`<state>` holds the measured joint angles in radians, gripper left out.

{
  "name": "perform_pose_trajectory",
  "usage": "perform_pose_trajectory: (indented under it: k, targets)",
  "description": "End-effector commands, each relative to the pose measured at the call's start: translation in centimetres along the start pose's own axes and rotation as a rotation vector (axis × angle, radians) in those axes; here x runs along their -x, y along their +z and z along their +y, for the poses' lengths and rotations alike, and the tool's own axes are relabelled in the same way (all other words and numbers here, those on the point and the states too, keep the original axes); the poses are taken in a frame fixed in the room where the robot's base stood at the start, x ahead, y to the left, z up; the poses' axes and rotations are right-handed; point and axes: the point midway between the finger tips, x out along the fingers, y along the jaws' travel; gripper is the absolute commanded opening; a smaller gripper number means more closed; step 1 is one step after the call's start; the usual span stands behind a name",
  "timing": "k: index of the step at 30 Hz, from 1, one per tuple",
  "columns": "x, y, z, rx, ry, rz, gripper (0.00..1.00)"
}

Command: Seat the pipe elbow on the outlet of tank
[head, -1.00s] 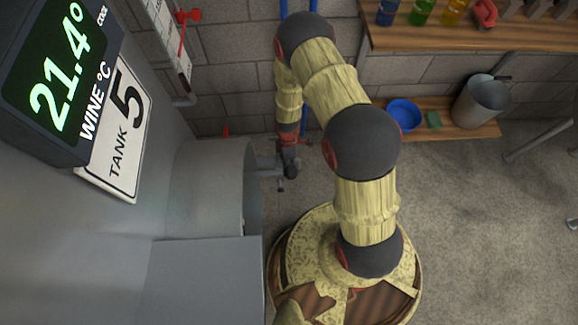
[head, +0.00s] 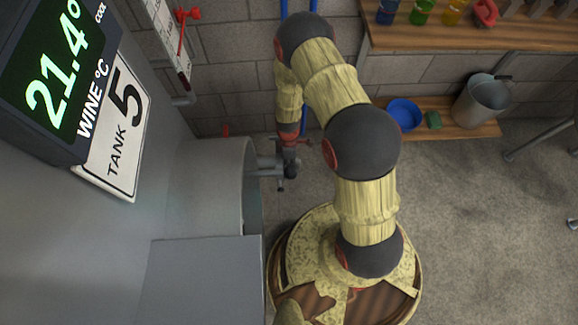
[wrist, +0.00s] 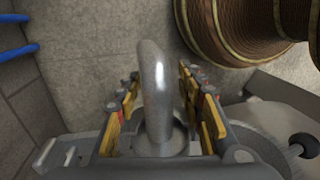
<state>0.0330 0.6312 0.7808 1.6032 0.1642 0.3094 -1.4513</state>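In the wrist view the pipe elbow (wrist: 154,85) is a shiny grey bent tube with a wider collar at its lower end. My gripper (wrist: 158,78) has one yellow-padded finger on each side of it. Floor shows between the tube and the right finger; whether the pads touch the collar is unclear. In the head view my gripper (head: 289,165) is at the grey outlet fittings (head: 265,172) of tank 5 (head: 210,190), and the elbow cannot be made out. The joint between elbow and outlet is hidden.
A lever with a black knob (wrist: 304,145) is close to the right finger. Blue pipes (wrist: 18,50) run along the wall. A wooden bench (head: 450,40) and a low shelf with a blue bowl (head: 404,114) and a bucket (head: 481,101) stand at the back.

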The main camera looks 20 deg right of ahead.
Motion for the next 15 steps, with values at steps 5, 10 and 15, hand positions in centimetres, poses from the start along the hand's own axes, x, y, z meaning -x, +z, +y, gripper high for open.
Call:
perform_pose_trajectory:
  k: [5,10,15]
  targets:
    - [0.0,0.0,0.0,0.0,-0.001,0.0,0.39]
    - [0.6,0.0,0.1,0.0,0.001,0.0,0.39]
    - [3.2,-0.1,0.2,-0.001,0.005,0.001,0.39]
